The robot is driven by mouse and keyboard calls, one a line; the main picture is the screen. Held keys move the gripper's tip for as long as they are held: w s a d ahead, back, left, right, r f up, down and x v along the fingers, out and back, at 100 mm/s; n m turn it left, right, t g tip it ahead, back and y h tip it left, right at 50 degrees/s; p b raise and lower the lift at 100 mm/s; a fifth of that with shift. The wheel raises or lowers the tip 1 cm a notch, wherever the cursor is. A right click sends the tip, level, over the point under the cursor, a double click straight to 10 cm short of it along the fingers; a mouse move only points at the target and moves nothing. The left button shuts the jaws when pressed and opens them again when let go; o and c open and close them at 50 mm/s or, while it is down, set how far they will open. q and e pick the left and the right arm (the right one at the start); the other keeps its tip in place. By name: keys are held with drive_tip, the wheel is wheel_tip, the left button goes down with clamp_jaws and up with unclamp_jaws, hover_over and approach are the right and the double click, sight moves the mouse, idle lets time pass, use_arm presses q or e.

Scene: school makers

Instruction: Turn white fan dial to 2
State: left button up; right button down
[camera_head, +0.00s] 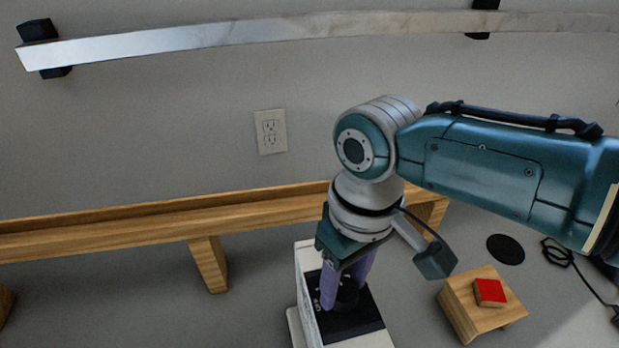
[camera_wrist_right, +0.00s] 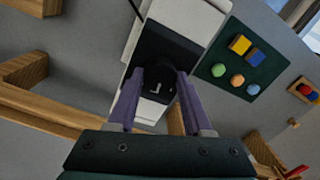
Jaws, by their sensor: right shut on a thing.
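The white fan (camera_head: 306,258) stands at the lower middle of the head view, with a black panel on its top. Its black dial (camera_head: 346,296) sits on that panel, partly covered by my gripper. My right gripper (camera_head: 343,288) points down with its purple fingers on either side of the dial, shut on it. In the right wrist view the white fan (camera_wrist_right: 190,18) and the dial (camera_wrist_right: 160,84) show between the two fingertips (camera_wrist_right: 158,88). A light mark shows on the dial. The numbers around it are too small or hidden to read. My left gripper is not in view.
A long wooden bench (camera_head: 150,222) runs along the wall behind the fan. A small wooden stool (camera_head: 468,318) with a red block (camera_head: 489,292) stands to the right. The right wrist view shows a dark green board (camera_wrist_right: 222,82) with coloured pieces beside the fan.

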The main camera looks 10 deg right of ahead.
sight(347, 284)
drive_tip(key=shift+c, duration=1.6)
unclamp_jaws()
wheel_tip(347, 284, up, 10)
drive_tip(key=p, duration=0.1)
drive_tip(key=shift+w+d, duration=0.15)
drive_tip(key=shift+d, duration=0.15)
